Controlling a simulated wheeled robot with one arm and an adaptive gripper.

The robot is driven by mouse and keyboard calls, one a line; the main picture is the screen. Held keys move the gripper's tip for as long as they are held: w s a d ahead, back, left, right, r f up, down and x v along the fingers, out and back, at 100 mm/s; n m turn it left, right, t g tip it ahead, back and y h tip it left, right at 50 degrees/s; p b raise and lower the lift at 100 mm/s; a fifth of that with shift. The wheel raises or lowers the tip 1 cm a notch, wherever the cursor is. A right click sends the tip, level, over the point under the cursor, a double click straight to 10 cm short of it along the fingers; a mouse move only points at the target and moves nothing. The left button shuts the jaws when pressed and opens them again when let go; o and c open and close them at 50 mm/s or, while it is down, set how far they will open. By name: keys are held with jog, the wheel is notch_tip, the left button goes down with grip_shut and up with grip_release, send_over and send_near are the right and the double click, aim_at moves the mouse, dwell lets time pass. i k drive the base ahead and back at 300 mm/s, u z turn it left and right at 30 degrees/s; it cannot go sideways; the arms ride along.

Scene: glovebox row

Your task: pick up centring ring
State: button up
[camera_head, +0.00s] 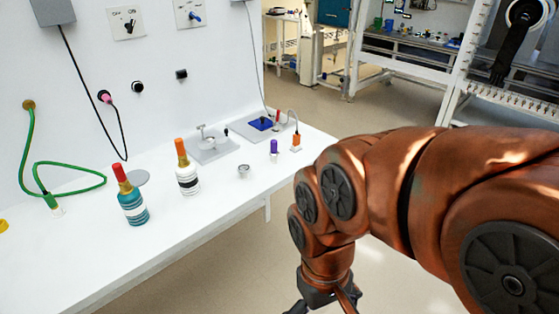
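A small grey metallic ring-like piece (244,171), which looks like the centring ring, lies on the white bench (225,205) near its front edge. It sits right of the white banded bottle and left of the purple-topped piece. Its fine shape is too small to tell. My gripper (324,306) hangs at the bottom edge of the view, in front of the bench and well apart from the ring. Its fingertips are cut off by the frame, so its opening is hidden. I see nothing held in the visible part.
A teal bottle (132,205) and a white banded bottle (187,175) stand left of the ring. A purple-topped piece (274,151) and an orange piece (296,142) stand right. Behind are a grey plate with a fitting (212,148) and a green hose (70,165).

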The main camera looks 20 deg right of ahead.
aim_at(240, 168)
jog(key=z, duration=0.7)
jog(key=i, duration=0.55)
jog(key=u, duration=2)
